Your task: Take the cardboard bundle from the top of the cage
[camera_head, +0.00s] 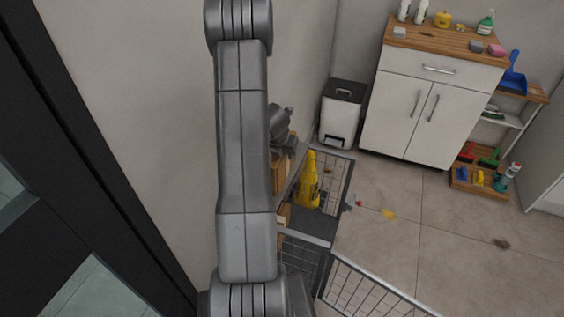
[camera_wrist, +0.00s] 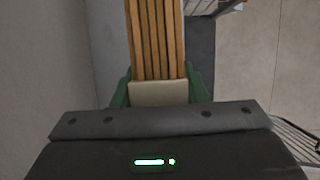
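The cardboard bundle (camera_wrist: 156,40) shows in the wrist view as several brown upright strips with a pale band (camera_wrist: 158,93) at the near end. My gripper (camera_wrist: 160,86) has a green finger on each side of this band, with no gap that I can see, so it looks shut on the bundle. In the head view, brown cardboard (camera_head: 278,168) shows just right of my arm, beside the wire cage (camera_head: 342,175). My arm hides much of it and my fingers there. I cannot tell whether the bundle still touches the cage.
A yellow object (camera_head: 308,182) stands in the cage area. A white bin (camera_head: 340,115) and a white cabinet (camera_head: 415,110) stand behind. A wall runs close on the left.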

